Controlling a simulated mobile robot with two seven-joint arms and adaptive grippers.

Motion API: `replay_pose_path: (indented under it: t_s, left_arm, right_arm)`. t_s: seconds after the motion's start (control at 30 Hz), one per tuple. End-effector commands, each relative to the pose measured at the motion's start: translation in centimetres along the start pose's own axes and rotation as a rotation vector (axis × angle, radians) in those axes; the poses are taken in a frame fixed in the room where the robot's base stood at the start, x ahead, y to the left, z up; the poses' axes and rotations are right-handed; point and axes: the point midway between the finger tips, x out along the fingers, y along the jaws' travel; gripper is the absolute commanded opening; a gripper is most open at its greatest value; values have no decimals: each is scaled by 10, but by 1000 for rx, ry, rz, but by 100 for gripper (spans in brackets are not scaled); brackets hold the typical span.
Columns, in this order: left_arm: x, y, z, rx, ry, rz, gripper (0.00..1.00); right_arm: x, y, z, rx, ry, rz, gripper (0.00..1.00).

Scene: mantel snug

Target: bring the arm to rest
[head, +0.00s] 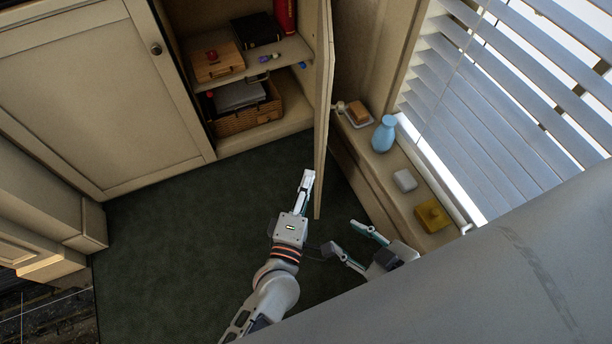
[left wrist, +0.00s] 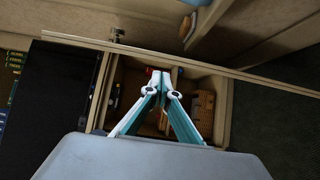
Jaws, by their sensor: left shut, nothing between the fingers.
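My left gripper (head: 307,176) is the higher one in the head view. Its fingers are together and hold nothing; it is just left of the lower part of the open cabinet door (head: 322,110). I cannot tell whether it touches the door. In the left wrist view the left gripper (left wrist: 166,76) has its fingertips together, with the cabinet interior behind. My right gripper (head: 341,236) is lower and to the right, its two fingers spread apart with nothing visible between them, near the window ledge.
The open cabinet (head: 290,47) holds a wooden box (head: 217,64), a dark box (head: 256,30) and a wicker basket (head: 247,117). The ledge (head: 391,181) carries a blue vase (head: 384,134), a white block (head: 405,180) and a yellow box (head: 432,215). Dark green floor (head: 180,240) is clear on the left.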

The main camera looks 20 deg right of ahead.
Motion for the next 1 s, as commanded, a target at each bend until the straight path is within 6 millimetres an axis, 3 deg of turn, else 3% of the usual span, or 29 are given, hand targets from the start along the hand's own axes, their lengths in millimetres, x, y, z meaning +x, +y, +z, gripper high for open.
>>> replay_pose_path:
  t_s: [0.33, 0.47, 0.57, 0.67, 0.9, 1.0]
  left_arm:
    - [-2, 0, 1, 3, 2, 0, 0]
    - [-14, 2, -7, 67, 9, -9, 0]
    - [-40, 5, -26, 213, 24, -37, 0]
    - [-80, 6, -57, 440, 41, -100, 0]
    - [-198, -1, -142, 1050, 19, -373, 0]
    - [-242, -6, -166, 1239, -26, -490, 0]
  right_arm:
    - [1, 2, -4, -1, 7, 4, 40]
    - [1, 4, -7, -3, 13, 6, 40]
    - [0, 6, -13, -4, 22, 9, 40]
    - [-1, 8, -20, -7, 32, 13, 40]
    - [-2, 11, -31, -10, 50, 19, 40]
    - [-2, 10, -30, -9, 48, 18, 40]
